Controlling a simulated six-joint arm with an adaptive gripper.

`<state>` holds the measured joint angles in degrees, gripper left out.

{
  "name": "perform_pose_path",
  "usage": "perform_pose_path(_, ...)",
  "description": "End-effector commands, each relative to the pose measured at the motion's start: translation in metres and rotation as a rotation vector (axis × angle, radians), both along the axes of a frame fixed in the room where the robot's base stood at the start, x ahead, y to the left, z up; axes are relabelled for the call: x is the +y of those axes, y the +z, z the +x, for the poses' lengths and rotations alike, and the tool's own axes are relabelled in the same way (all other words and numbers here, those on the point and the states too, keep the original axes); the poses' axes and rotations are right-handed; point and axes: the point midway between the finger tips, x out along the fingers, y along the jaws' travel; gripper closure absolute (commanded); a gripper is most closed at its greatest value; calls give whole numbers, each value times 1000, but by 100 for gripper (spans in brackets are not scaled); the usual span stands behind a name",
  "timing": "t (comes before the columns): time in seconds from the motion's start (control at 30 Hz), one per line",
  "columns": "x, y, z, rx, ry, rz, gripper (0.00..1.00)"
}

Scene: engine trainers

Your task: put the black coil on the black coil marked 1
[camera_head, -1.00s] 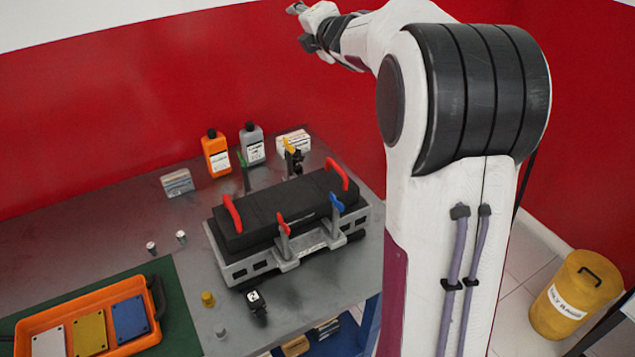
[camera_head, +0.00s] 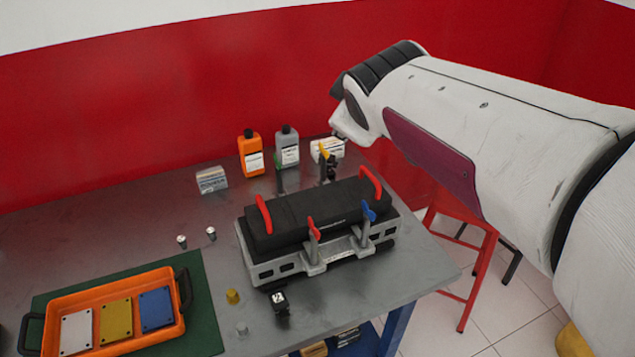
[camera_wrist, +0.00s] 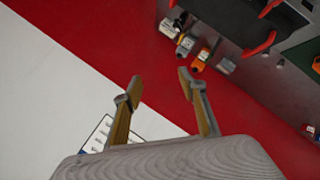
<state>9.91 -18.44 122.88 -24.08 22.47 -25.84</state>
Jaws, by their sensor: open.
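A small black piece with a white marked face (camera_head: 280,302) stands on the table in front of the engine block, apart from it; it looks like a coil, but I cannot read the mark for sure. A black upright piece with a yellow top (camera_head: 328,166) stands behind the block; it may be another coil. I cannot tell which one is marked 1. My gripper (camera_wrist: 160,77) is open and empty in the wrist view, its two fingers apart against the red and white wall. In the head view I cannot make it out clearly beyond my arm.
The engine block (camera_head: 262,272) has a black cover (camera_head: 315,215) with red handles and a blue lever. Bottles (camera_head: 250,153) and boxes (camera_head: 212,180) stand at the back. An orange tray (camera_head: 60,308) with plates lies on a green mat (camera_head: 207,335). Table's left middle is clear.

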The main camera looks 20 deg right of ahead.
Motion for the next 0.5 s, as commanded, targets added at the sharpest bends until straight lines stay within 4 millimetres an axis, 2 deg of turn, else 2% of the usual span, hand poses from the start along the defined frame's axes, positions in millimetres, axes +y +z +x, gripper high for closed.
perform_pose_path(0.03, 8, -7, -15, 10, -22, 48, 59)
perform_pose_path(0.5, 85, -91, -160, 194, -264, 516, 59)
